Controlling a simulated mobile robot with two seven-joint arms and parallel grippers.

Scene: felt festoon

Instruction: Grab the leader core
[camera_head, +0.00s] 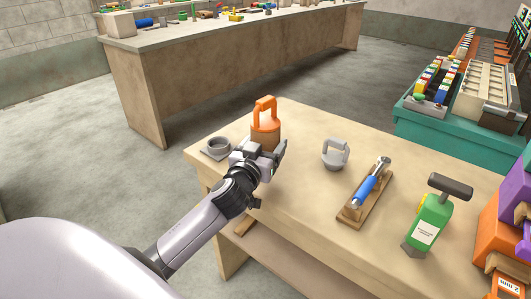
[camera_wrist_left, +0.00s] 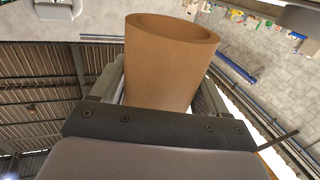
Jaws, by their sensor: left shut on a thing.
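My left gripper (camera_head: 272,156) is at the left end of the near table, beside an orange-handled piece (camera_head: 265,108). In the left wrist view a plain brown hollow tube, which I take as the leader core (camera_wrist_left: 170,65), stands between the two fingers. The gripper is shut on it, and its open round end faces away from the wrist. In the head view a brown cylinder shows just behind the gripper, below the orange part; I cannot tell where one ends and the other begins. My right gripper is not in view.
Orange and purple bins (camera_head: 505,240) stand at right. A long bench (camera_head: 220,75) stands behind.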

